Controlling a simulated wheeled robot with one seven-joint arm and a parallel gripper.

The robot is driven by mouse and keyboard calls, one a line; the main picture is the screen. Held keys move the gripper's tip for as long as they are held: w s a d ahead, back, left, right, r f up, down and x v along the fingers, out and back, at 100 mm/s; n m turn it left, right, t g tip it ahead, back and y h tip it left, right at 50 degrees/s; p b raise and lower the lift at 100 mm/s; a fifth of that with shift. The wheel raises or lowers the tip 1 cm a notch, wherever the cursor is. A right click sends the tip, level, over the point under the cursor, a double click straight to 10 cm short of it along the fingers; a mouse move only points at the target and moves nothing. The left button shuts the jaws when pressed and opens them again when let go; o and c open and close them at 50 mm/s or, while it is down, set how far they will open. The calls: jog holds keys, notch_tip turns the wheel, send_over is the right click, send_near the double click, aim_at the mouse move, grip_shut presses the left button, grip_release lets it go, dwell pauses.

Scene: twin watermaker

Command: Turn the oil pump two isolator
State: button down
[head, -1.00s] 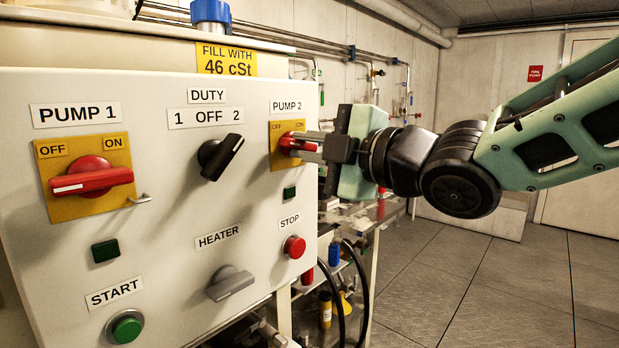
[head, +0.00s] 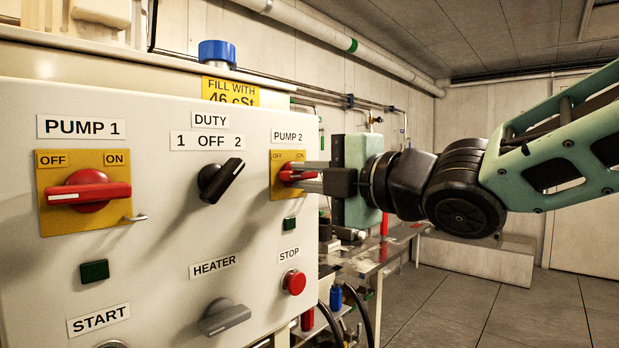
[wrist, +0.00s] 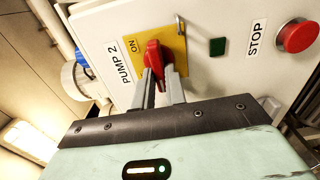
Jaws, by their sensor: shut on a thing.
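The pump 2 isolator is a red rotary handle (head: 287,174) on a yellow plate (head: 277,192) marked OFF and ON, near the right edge of the white control panel. My gripper (head: 302,177) reaches it from the right, with its fingers shut on the handle. In the wrist view the red handle (wrist: 154,56) sits between the two grey fingers (wrist: 160,88), with the word ON showing on the yellow plate (wrist: 174,42). The fingers partly hide the handle, so its exact angle is hard to tell.
The panel also has a pump 1 isolator (head: 88,190), a black duty switch (head: 220,182), a grey heater knob (head: 224,317) and a red stop button (head: 294,282) below my gripper. A cluttered bench (head: 385,262) stands behind. Open floor lies at right.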

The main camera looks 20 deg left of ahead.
jog(key=c, duration=1.4)
grip_release()
jog(key=shift+c, duration=0.2)
jog(key=shift+d, duration=0.1)
jog(key=v, duration=1.7)
jog(key=shift+p, duration=0.45)
jog(key=shift+s+d+f, duration=0.1)
jog(key=shift+s, duration=0.05)
